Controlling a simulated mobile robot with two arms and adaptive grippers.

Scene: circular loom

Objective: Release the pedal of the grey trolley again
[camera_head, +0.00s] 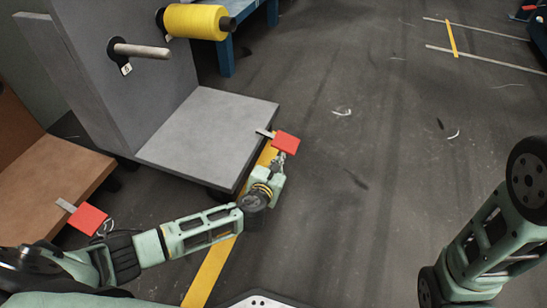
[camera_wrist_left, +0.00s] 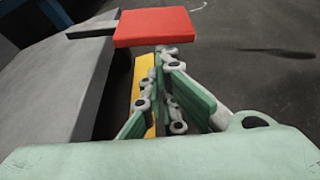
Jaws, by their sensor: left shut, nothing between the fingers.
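The grey trolley (camera_head: 210,125) stands at the upper left, with a flat grey deck and an upright panel. Its red pedal (camera_head: 286,142) sticks out on a short light lever from the deck's right edge. In the left wrist view the red pedal (camera_wrist_left: 155,27) fills the top middle, seen from above. My left gripper (camera_head: 280,160) is shut and empty, at the pedal's near edge. Its fingers also show in the left wrist view (camera_wrist_left: 165,58), just below the pedal; I cannot tell whether they touch it. My right gripper is out of view; only part of that arm shows.
A brown trolley (camera_head: 50,180) with its own red pedal (camera_head: 86,219) stands at the left. A yellow spool (camera_head: 195,21) sits on a peg of the grey panel. A yellow floor line (camera_head: 212,270) runs below my left arm.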

